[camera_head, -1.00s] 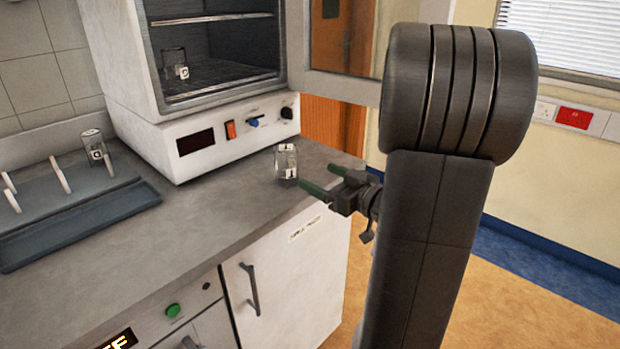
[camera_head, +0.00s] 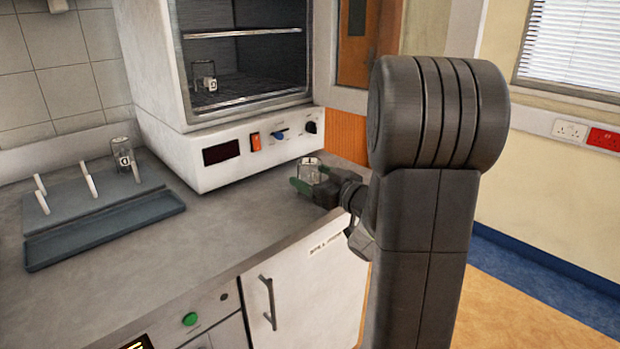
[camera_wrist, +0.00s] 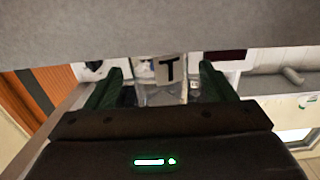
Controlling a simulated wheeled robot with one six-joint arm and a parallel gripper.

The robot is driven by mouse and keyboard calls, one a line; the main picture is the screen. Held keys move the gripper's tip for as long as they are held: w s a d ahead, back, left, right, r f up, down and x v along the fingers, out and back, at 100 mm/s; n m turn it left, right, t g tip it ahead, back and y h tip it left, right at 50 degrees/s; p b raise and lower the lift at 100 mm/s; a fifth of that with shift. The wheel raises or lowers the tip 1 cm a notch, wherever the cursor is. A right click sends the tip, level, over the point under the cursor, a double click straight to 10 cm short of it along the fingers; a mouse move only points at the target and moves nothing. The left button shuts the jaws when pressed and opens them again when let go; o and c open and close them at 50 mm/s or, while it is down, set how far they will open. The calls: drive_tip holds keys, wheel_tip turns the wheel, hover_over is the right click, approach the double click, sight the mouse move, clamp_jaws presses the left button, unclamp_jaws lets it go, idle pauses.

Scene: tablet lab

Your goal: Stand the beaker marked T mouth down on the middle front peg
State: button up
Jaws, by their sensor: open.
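The clear beaker marked T (camera_head: 311,166) stands on the bench near its right end. Its dark T label shows in the wrist view (camera_wrist: 170,70). My gripper (camera_head: 307,181) is open, with its green fingers on either side of the beaker. In the wrist view my gripper (camera_wrist: 163,76) has one finger left and one right of the beaker, with gaps visible. I cannot tell which way its mouth faces. The peg rack (camera_head: 75,203) lies at the left of the bench. Its middle front peg (camera_head: 91,186) is white, leaning and bare.
Another marked beaker (camera_head: 122,157) sits at the rack's back right peg. The other visible pegs are bare. A blue-grey tray (camera_head: 110,228) runs along the rack's front. Bench between rack and gripper is clear.

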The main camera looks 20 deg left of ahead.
drive_tip(key=x, duration=0.3)
drive_tip(key=shift+w+a, duration=0.1)
drive_tip(key=shift+a, duration=0.15)
drive_tip(key=c, duration=1.2)
